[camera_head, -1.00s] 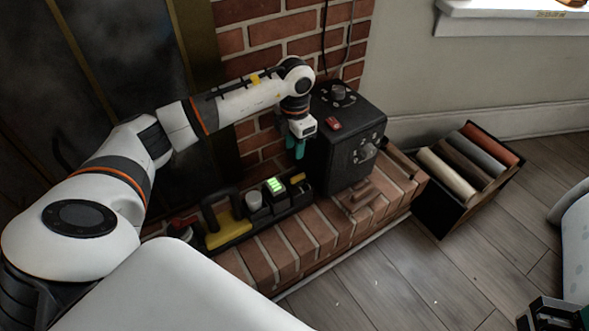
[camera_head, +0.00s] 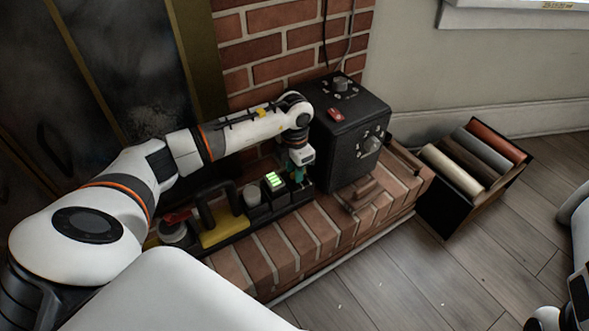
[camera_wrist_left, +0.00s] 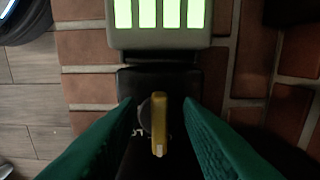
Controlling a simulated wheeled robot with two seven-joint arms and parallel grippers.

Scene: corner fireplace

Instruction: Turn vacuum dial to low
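The dial (camera_wrist_left: 159,125) has a yellow bar-shaped handle on a dark round base, at the end of a black panel. In the left wrist view the bar lies almost vertical, with a pale mark at its lower end. Small white lettering beside it is too small to read. My left gripper (camera_head: 298,175) is low over the panel; its green fingers, also in the left wrist view (camera_wrist_left: 160,142), are open on either side of the bar, with gaps on both sides. In the head view the gripper hides the dial. My right arm shows at the lower right edge; its fingers are not clear.
The panel sits on a brick hearth (camera_head: 262,262) with a green-lit display (camera_head: 274,181), a grey knob (camera_head: 252,195) and a yellow part (camera_head: 222,230). A black box (camera_head: 350,130) with knobs stands close right of the gripper. A crate (camera_head: 450,215) of rolls stands farther right.

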